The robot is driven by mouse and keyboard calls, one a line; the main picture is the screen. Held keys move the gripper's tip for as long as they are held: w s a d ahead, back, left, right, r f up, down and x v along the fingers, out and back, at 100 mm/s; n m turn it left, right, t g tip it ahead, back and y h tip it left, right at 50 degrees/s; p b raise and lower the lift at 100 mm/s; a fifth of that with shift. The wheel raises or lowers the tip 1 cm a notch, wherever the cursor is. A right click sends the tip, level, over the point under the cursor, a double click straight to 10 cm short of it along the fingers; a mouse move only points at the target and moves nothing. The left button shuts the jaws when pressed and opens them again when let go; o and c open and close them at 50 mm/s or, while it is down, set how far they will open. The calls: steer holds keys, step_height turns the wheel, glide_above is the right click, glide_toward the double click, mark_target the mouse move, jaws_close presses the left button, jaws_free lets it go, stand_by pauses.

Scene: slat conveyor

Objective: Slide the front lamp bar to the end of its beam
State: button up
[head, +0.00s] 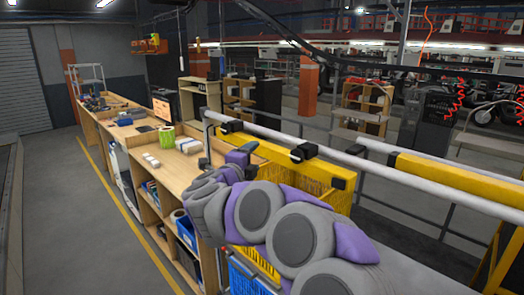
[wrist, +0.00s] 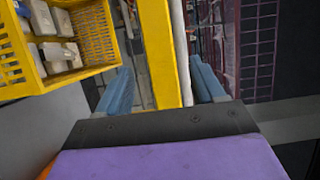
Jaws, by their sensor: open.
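A long yellow bar (head: 275,150) lies along a pale round tube (head: 400,178) in the head view, with black clamps (head: 303,152) on it; I take this bar as the front lamp bar, though no lamp shows clearly. A second yellow bar (head: 455,180) lies farther right along the same tube. My gripper (head: 243,152) is at the near side of the first bar, partly hidden by my arm. In the wrist view my gripper (wrist: 162,88) is open, its blue fingers on either side of the yellow bar (wrist: 158,50) and pale tube (wrist: 180,50). Contact cannot be told.
A yellow basket (wrist: 95,30) with pale blocks is left of the fingers in the wrist view. The floor (head: 85,220) at far left is clear. Shelves (head: 365,105) stand behind.

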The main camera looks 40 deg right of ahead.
mark_target(261, 152)
steer(key=x, duration=0.8)
steer(key=shift+c, duration=0.5)
steer(key=shift+s+f, duration=0.1)
steer(key=shift+f, duration=0.05)
jaws_close()
